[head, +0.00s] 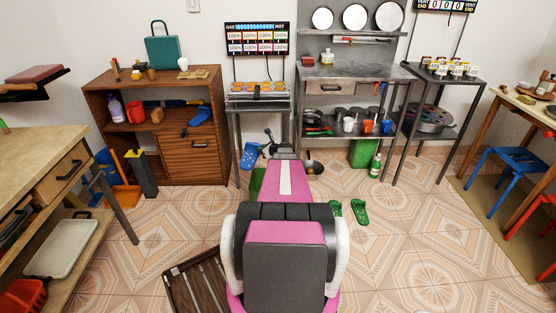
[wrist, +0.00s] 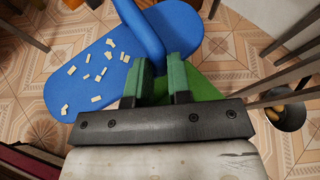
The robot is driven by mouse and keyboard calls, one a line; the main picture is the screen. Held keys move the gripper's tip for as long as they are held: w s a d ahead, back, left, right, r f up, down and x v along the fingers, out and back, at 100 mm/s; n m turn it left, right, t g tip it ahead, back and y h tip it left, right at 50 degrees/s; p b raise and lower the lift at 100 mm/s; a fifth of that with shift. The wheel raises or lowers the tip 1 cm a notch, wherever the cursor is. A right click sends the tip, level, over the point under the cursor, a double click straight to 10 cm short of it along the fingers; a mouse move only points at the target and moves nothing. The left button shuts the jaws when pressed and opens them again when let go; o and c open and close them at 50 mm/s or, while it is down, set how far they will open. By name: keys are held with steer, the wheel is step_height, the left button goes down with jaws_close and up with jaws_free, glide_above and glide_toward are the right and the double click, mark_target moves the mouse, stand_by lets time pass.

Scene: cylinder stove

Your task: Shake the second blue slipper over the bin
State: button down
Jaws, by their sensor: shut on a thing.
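The blue slipper (head: 248,157) hangs at the left of my gripper (head: 270,138) in the head view. In the wrist view, its sole (wrist: 75,80) faces the camera, with several small white bits on it. My gripper (wrist: 161,70) is shut on the slipper's raised blue strap between green finger pads. A green thing (wrist: 212,86) shows behind the fingers. A green patch (head: 257,181) shows low beside my arm, mostly hidden; I cannot tell whether it is the bin. A green box-like container (head: 363,153) stands under the metal table.
Two green slippers (head: 360,212) lie on the floor right of my arm. A dark pan (head: 314,167) is near the gripper; it shows in the wrist view (wrist: 291,117). A blue item (head: 201,115) lies on the wooden shelf (head: 160,128).

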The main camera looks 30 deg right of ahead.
steer(key=s+d+f+m+h, duration=0.1)
steer(key=d+f+h, duration=0.1)
steer(key=d+f, duration=0.7)
step_height(320, 180, down, 4)
steer(key=shift+s+r+m, duration=0.2)
steer(key=shift+s+m, duration=0.15)
steer(key=shift+m, duration=0.05)
